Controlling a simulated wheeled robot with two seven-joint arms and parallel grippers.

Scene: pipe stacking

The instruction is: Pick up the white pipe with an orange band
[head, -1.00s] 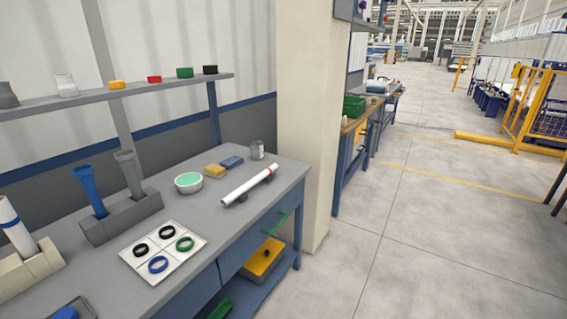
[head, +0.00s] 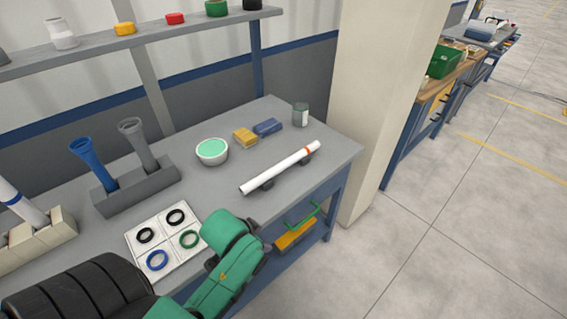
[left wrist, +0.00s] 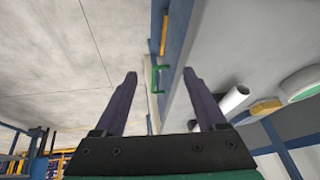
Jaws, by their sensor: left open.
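The white pipe with an orange band (head: 280,168) lies on dark supports on the grey workbench, near its right end. The orange band is close to the pipe's far right end. In the left wrist view the white pipe (left wrist: 234,99) shows end-on, to the right of the fingers. My left gripper (left wrist: 158,82) is open, its two fingers apart with nothing between them. In the head view my green left arm reaches in from the bottom left at the bench's front edge; its fingers cannot be made out there. My right gripper is not in view.
Behind the pipe are a bowl with green contents (head: 212,151), a yellow sponge-like block (head: 245,137), a blue block (head: 267,127) and a grey can (head: 300,115). A white tray of rings (head: 163,237) and a grey pipe holder (head: 137,189) stand left.

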